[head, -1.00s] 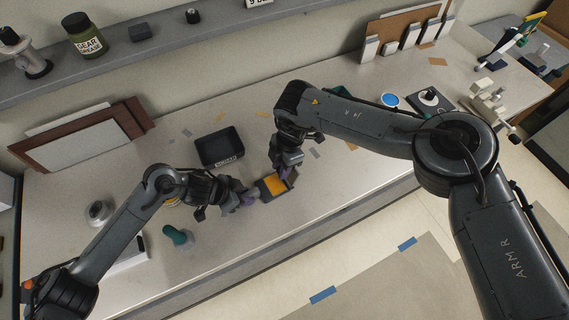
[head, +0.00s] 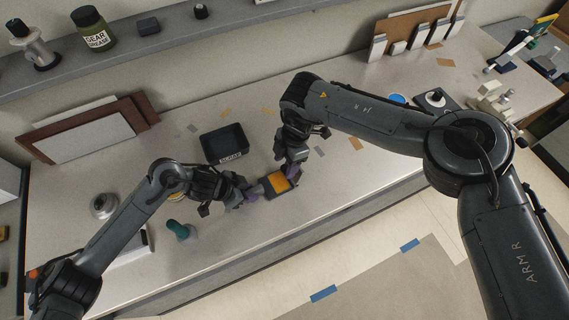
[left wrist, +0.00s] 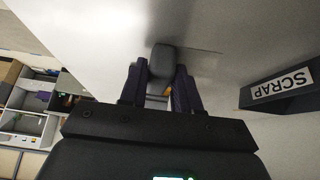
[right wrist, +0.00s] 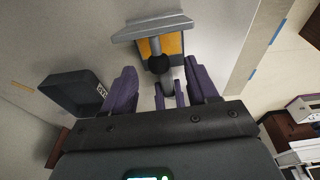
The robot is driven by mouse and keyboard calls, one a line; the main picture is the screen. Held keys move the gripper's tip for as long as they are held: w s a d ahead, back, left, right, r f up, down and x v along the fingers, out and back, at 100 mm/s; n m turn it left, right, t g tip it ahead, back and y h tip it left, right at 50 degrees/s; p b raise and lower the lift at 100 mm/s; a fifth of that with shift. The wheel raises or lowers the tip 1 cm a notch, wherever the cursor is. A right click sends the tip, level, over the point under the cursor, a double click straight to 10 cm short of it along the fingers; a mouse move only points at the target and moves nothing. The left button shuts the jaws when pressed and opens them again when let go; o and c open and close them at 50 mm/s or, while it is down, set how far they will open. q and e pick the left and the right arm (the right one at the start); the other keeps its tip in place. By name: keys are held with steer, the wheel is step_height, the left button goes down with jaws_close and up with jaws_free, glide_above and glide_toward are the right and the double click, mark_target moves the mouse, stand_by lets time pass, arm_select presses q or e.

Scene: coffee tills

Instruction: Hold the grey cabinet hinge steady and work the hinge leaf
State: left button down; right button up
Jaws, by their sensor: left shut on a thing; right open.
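The grey cabinet hinge (head: 279,182) with an orange face lies near the bench's front, between my grippers. My left gripper (head: 256,191) is shut on it from the left. In the left wrist view a grey block of the hinge (left wrist: 161,60) shows at the fingertips, with a bit of orange. My right gripper (head: 291,170) is open, close above the hinge. In the right wrist view the orange face, a dark knob (right wrist: 158,64) and a long grey leaf (right wrist: 152,26) lie just beyond its spread fingers (right wrist: 162,68). Whether they touch the hinge I cannot tell.
A black scrap bin (head: 224,143) stands behind the hinge. A teal-topped object (head: 178,229) stands front left of my left gripper. Boards (head: 88,128) lean at the back left. The bench's front edge runs close to the hinge.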

steer(key=v, duration=1)
steer(key=shift+r, duration=0.3)
arm_select(q)
steer(key=c, duration=0.7)
jaws_free()
steer(key=shift+c, duration=0.2)
arm_select(e)
steer(key=shift+a, duration=0.1)
arm_select(q)
steer(key=shift+a+r, duration=0.1)
steer(key=shift+r, duration=0.05)
steer(key=v, duration=1.1)
steer(key=shift+r, duration=0.35)
steer(key=shift+s+a, duration=0.1)
steer(key=shift+s, duration=0.05)
